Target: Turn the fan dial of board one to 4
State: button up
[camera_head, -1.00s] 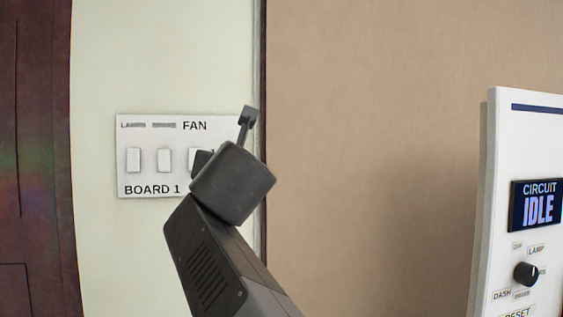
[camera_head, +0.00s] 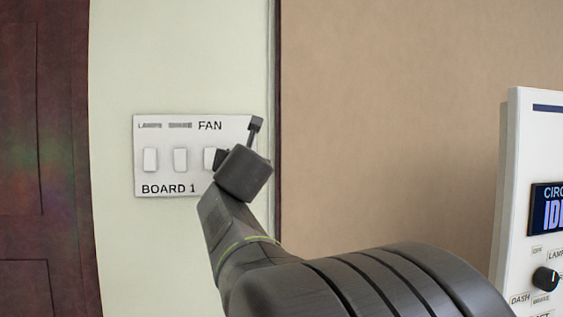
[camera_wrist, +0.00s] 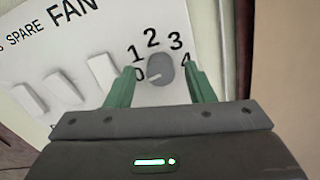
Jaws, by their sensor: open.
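Board 1 (camera_head: 164,139) is a white wall plate in the head view, with several white rocker switches and a FAN label. My arm hides its right part. In the wrist view the fan dial (camera_wrist: 160,69) is a small grey round knob with the numbers 0 to 4 around it. Its white mark points to the lower left, towards 0. My gripper (camera_wrist: 162,78) is open, with one green finger on each side of the dial. I cannot tell whether the fingers touch it. The head view hides the dial and fingertips.
A rocker switch (camera_wrist: 103,71) stands just left of the fingers in the wrist view. A white circuit panel (camera_head: 513,215) with a screen and a black knob (camera_head: 545,279) stands at the right. A dark brown door (camera_head: 45,160) is at the left.

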jog(key=shift+w+a, duration=0.1)
jog(key=shift+w, duration=0.25)
jog(key=shift+c, duration=0.2)
jog(key=c, duration=1)
jog(key=shift+o, duration=0.2)
